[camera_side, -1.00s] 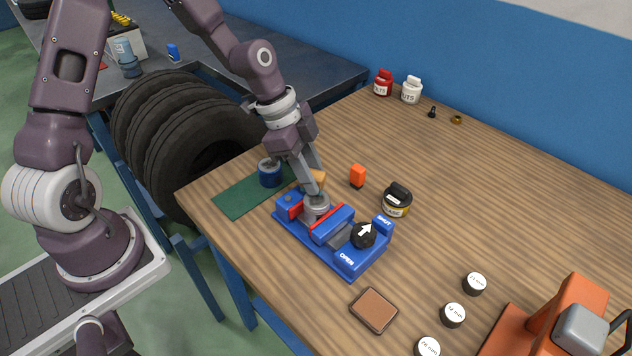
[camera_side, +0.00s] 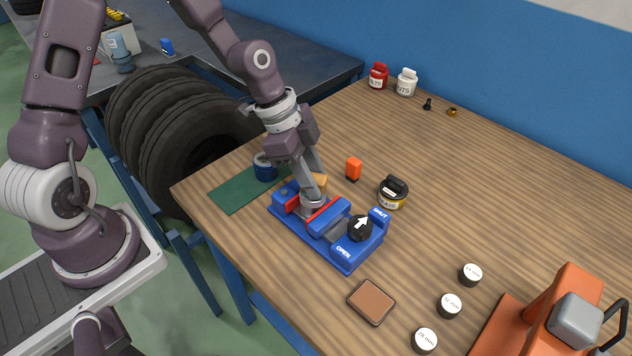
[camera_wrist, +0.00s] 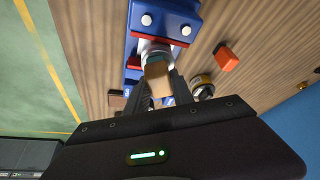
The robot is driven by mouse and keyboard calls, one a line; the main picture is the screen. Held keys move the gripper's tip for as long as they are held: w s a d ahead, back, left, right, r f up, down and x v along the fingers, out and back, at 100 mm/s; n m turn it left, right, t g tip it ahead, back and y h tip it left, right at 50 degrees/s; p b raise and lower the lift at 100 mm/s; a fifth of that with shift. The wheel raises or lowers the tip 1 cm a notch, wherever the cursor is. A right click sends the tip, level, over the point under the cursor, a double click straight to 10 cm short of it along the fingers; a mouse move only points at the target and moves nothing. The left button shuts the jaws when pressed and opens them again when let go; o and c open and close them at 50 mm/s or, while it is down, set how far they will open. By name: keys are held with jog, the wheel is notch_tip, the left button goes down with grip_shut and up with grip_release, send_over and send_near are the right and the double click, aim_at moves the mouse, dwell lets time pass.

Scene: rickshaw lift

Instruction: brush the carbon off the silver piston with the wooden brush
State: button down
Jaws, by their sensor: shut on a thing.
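The silver piston (camera_side: 309,207) sits in the blue vise (camera_side: 338,254), between its red-lined jaws. The vise's black knob (camera_side: 360,229) has its white arrow towards SHUT. My gripper (camera_side: 321,192) is shut on the wooden brush (camera_side: 319,182), right at the piston's top. In the wrist view the brush's tan wood (camera_wrist: 157,76) lies between the fingers, with the pale piston (camera_wrist: 152,47) just beyond it. The fingers partly hide the piston in the side view. I cannot tell whether the bristles touch the piston, nor see any carbon clearly.
A blue cup (camera_side: 264,168) stands on a green mat (camera_side: 232,191) left of the vise. An orange block (camera_side: 353,168) and a labelled tin (camera_side: 393,194) are close behind. A brown pad (camera_side: 371,302), several round weights (camera_side: 450,306) and an orange press (camera_side: 560,312) lie nearer the front right.

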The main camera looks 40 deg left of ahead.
jog(key=a, duration=0.1)
jog(key=w+a, duration=0.1)
jog(key=a, duration=0.1)
jog(key=shift+w, duration=0.25)
notch_tip(320, 180, up, 8)
dwell(0.4)
jog(key=shift+d, duration=0.1)
dwell(0.5)
